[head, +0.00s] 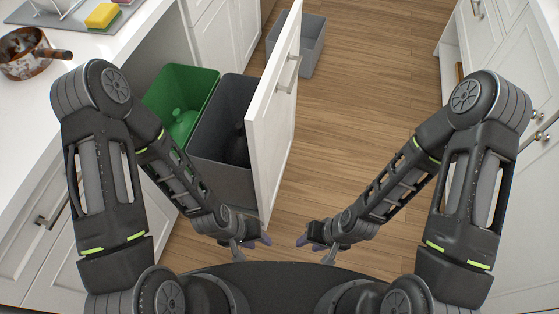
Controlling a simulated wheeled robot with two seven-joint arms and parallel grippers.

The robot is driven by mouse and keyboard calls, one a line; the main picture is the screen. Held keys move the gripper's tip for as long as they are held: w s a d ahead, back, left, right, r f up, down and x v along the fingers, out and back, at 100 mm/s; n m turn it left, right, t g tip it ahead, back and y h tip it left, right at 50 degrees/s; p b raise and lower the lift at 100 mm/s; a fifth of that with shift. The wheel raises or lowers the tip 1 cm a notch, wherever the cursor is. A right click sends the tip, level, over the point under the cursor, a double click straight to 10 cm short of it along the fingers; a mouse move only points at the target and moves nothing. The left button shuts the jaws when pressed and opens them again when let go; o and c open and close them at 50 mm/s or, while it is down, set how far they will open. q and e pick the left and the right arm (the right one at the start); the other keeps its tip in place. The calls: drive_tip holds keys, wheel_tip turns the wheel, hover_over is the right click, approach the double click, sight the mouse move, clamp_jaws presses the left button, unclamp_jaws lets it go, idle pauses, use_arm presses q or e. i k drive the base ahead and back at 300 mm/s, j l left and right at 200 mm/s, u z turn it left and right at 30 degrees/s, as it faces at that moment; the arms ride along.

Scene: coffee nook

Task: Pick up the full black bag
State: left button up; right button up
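A dark bin (208,140) stands in the pulled-out cabinet drawer. The black bag (238,148) lies inside it, dark against the dark walls, and its outline is hard to make out. A green bin (180,78) beside it on the left holds a green bag (184,124). My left gripper (254,246) is low in front of the drawer, below the bins and apart from the bag. My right gripper (312,246) is a little to the right, over the floor. Both look empty; their fingers are too small to tell open from shut.
The white drawer front (272,130) stands upright along the bins' right side. A grey container (312,50) sits on the floor behind it. A copper pot (28,54) and a yellow sponge (102,16) are on the left counter. The wooden floor (360,110) at centre right is clear.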

sight(235, 151)
drive_tip(key=k+j+z, duration=0.2)
drive_tip(key=z, duration=0.25)
drive_tip(key=k+j+z, duration=0.25)
drive_tip(key=z, duration=0.2)
drive_tip(key=k+j+z, duration=0.2)
drive_tip(key=z, duration=0.3)
drive_tip(key=k, duration=0.1)
